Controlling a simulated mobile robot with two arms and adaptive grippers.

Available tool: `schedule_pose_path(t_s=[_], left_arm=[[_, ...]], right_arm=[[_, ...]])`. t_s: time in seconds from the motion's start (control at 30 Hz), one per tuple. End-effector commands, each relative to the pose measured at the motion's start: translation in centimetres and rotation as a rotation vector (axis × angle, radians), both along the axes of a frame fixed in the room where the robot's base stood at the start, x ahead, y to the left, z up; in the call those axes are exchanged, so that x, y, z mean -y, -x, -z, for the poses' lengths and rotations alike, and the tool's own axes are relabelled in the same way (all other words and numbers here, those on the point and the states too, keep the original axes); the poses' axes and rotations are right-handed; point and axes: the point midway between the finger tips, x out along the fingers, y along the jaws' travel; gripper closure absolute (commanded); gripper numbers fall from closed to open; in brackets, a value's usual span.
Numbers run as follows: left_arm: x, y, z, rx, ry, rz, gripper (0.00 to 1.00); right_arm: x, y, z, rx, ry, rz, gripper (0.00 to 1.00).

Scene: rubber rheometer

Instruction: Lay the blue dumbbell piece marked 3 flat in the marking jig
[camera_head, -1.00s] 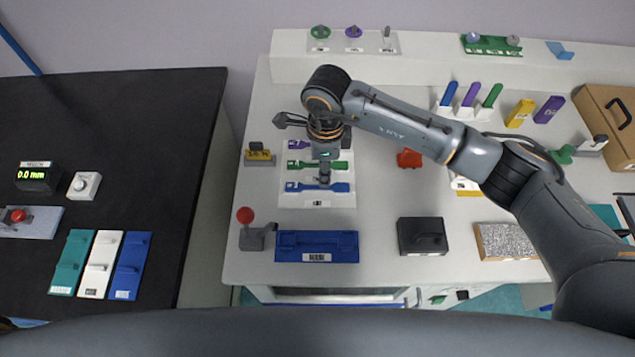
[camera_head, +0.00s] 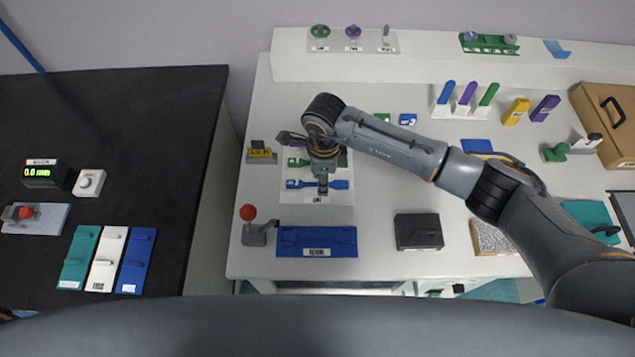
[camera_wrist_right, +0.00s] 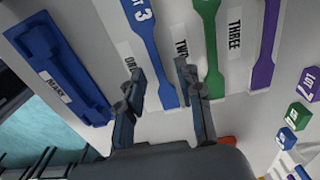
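The blue dumbbell piece (camera_head: 338,184) lies flat on a white board (camera_head: 318,198), nearest the front of its row. Its "LOT 3" end shows in the right wrist view (camera_wrist_right: 138,14). My right gripper (camera_head: 322,186) is over its middle. In the right wrist view the right gripper (camera_wrist_right: 156,68) is open, one finger on each side of the blue narrow part; I cannot tell how high above it. The marking jig (camera_head: 317,242) is the blue block in front of the board; its "MARK" label shows in the right wrist view (camera_wrist_right: 58,68). My left gripper is not in view.
A green dumbbell (camera_wrist_right: 207,40) and a purple dumbbell (camera_wrist_right: 268,45) lie beside the blue one. A red-knobbed lever (camera_head: 250,225) stands left of the jig. A black block (camera_head: 418,232) sits to its right, with bare table between.

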Motion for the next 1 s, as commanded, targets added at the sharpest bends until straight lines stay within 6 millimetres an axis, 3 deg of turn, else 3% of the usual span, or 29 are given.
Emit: schedule_pose_path(t_s=[0.7, 0.73, 0.9, 1.0], left_arm=[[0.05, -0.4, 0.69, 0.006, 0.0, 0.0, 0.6], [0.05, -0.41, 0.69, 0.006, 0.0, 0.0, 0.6], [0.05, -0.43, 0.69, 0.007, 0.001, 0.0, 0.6], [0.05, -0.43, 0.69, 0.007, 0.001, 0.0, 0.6]], right_arm=[[0.01, -0.01, 0.35, 0.0, 0.0, 0.001, 0.64], [0.01, -0.01, 0.35, 0.0, 0.0, 0.001, 0.66], [0.01, -0.01, 0.36, 0.0, 0.0, 0.001, 1.0], [0.01, -0.01, 0.36, 0.0, 0.0, 0.001, 1.0]])
